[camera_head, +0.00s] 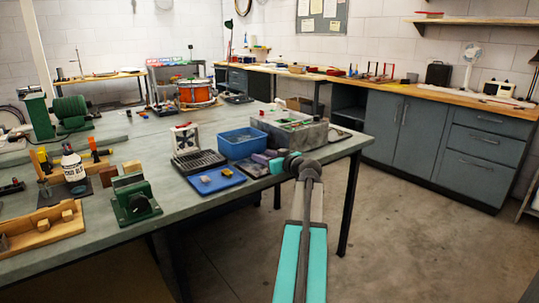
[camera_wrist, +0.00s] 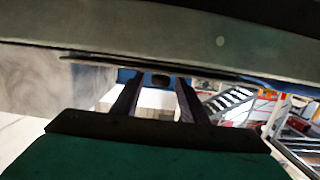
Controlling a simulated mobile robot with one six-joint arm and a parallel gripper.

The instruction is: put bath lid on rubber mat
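My gripper (camera_head: 281,162) is at the front edge of the green-topped bench, below and in front of a grey open-topped box (camera_head: 313,137), which may be the bath. In the wrist view my gripper (camera_wrist: 159,78) has its two fingers apart. A small dark knob-like thing shows in the gap, touching neither finger as far as I can see. A thin dark edge (camera_wrist: 100,65) runs across just beyond the fingertips; I cannot tell whether it is the lid. I cannot identify the bath lid for sure. A dark flat piece (camera_head: 253,168) left of my gripper may be the rubber mat.
A blue bin (camera_head: 239,147), a black ribbed tray (camera_head: 199,164) and a blue tray (camera_head: 228,181) with small pieces stand left of my gripper. A green vise (camera_head: 136,205) is nearer the front. The bench's front edge (camera_head: 343,153) is close. The floor at right is clear.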

